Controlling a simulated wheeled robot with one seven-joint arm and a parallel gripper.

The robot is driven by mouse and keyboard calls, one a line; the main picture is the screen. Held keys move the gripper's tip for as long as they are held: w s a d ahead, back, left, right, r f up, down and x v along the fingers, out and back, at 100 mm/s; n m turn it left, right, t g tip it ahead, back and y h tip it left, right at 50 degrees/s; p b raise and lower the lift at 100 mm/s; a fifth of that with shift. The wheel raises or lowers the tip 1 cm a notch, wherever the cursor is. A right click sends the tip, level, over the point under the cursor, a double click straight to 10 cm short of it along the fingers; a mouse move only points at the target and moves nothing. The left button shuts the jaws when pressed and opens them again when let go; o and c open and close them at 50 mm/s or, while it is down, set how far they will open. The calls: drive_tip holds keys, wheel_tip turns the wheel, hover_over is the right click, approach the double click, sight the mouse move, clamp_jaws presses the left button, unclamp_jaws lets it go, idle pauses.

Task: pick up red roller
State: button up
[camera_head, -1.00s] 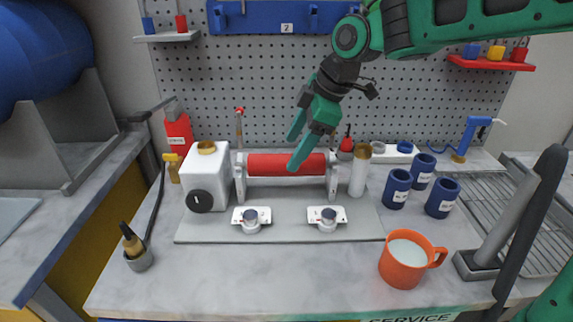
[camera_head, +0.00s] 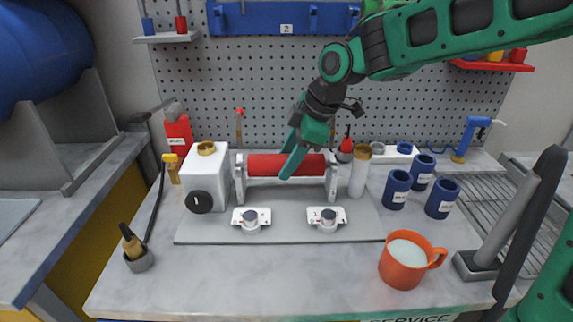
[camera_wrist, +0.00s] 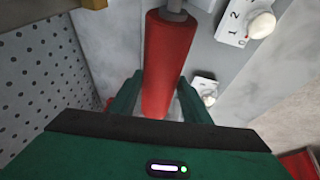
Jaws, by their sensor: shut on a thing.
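The red roller (camera_head: 262,164) lies level between the two upright end brackets of the roller coater (camera_head: 240,178) in the head view. My green gripper (camera_head: 292,164) reaches down onto the roller from above, near its middle. In the wrist view, the roller (camera_wrist: 167,60) runs between the two green fingers of my gripper (camera_wrist: 156,95), one on each side, and the gripper is shut on it. The roller still sits in line with its brackets. Its far end, under the gripper body, is hidden in the wrist view.
Two white dial units (camera_head: 327,217) stand in front of the roller. A white box (camera_head: 207,178) is on the left and a pale cylinder (camera_head: 360,172) on the right. Blue cups (camera_head: 397,190) and an orange mug (camera_head: 404,262) stand further right. The pegboard (camera_head: 400,100) is behind.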

sight(281, 155)
wheel_tip(281, 155, up, 4)
drive_tip(key=shift+r, duration=0.1)
drive_tip(key=s+a+r, duration=0.7)
drive_tip(key=a+r, duration=0.2)
drive_tip(key=r, duration=0.2)
drive_tip(key=shift+s+r, duration=0.2)
drive_tip(key=shift+s, duration=0.05)
idle(0.5)
